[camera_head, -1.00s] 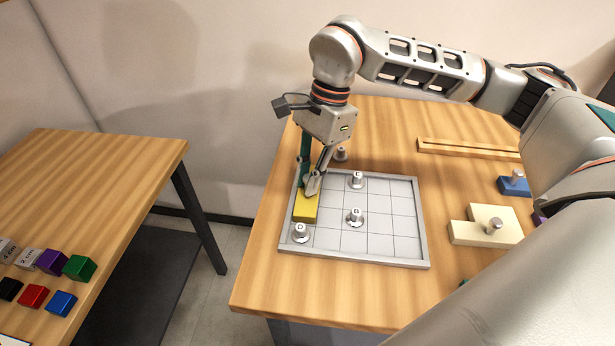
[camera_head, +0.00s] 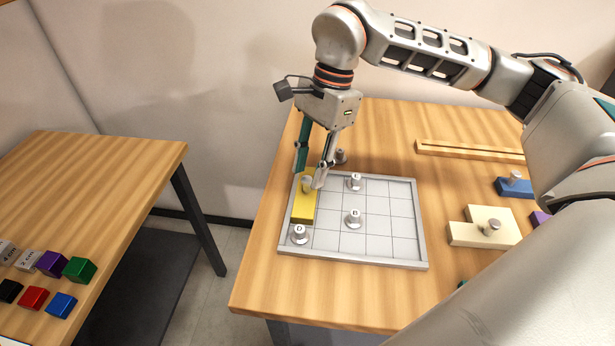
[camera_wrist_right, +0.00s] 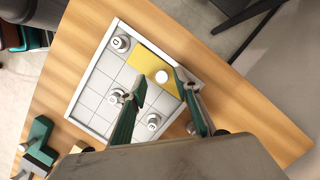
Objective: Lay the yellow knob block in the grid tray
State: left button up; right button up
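The yellow knob block (camera_head: 303,208) lies flat in the grid tray (camera_head: 354,260), along its left wall toward the far left corner. Its silver knob (camera_head: 307,185) points up. My right gripper (camera_head: 310,178) is open, with its fingertips apart on either side of the knob. In the right wrist view the gripper (camera_wrist_right: 161,88) also shows spread fingers, with the pale knob (camera_wrist_right: 161,76) of the yellow block (camera_wrist_right: 150,64) free between them. My left gripper is not in view.
Numbered weight-like pegs stand in the tray, one (camera_head: 299,235) just in front of the yellow block. A cream knob block (camera_head: 485,232), a blue one (camera_head: 514,188) and a wooden rail (camera_head: 470,151) lie to the right. A side table (camera_head: 100,165) holds several small cubes.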

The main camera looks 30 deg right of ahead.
jog(key=v, duration=0.9)
jog(key=shift+p, duration=0.4)
jog(key=shift+s+f, duration=0.1)
jog(key=shift+s, duration=0.05)
